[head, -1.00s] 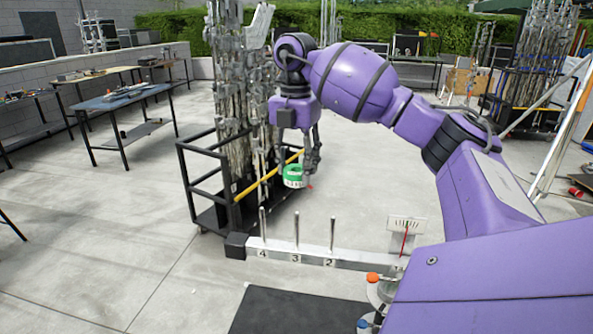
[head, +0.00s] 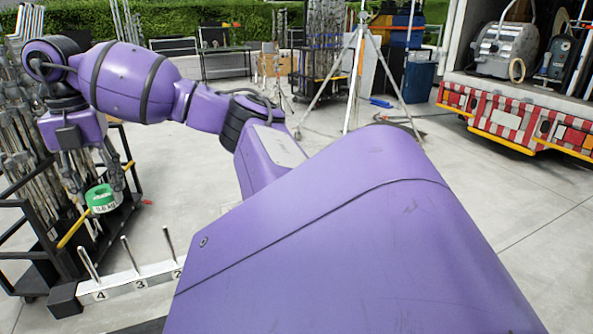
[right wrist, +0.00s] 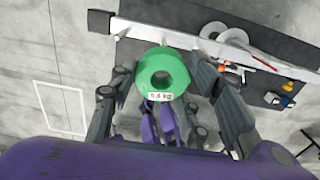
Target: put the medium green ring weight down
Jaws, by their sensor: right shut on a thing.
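My right gripper (head: 95,180) is shut on a green ring weight (head: 101,200). In the right wrist view the ring (right wrist: 145,72) sits between the fingertips of my right gripper (right wrist: 162,82), its hole facing the camera and a white kg label on its side. In the head view the ring hangs in the air above a pale bar with upright pegs (head: 118,286), marked 4, 3 and 2. The ring appears above the tops of the pegs marked 4 and 3 and apart from them. The right end of the bar is hidden behind my purple body. My left gripper is not in view.
A black cart with metal stands (head: 30,265) and a yellow bar is behind the ring. In the right wrist view, pale discs (right wrist: 232,50) and small coloured items lie near the bar (right wrist: 190,42). A truck with red-white stripes (head: 510,118) stands at right; open concrete floor lies between.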

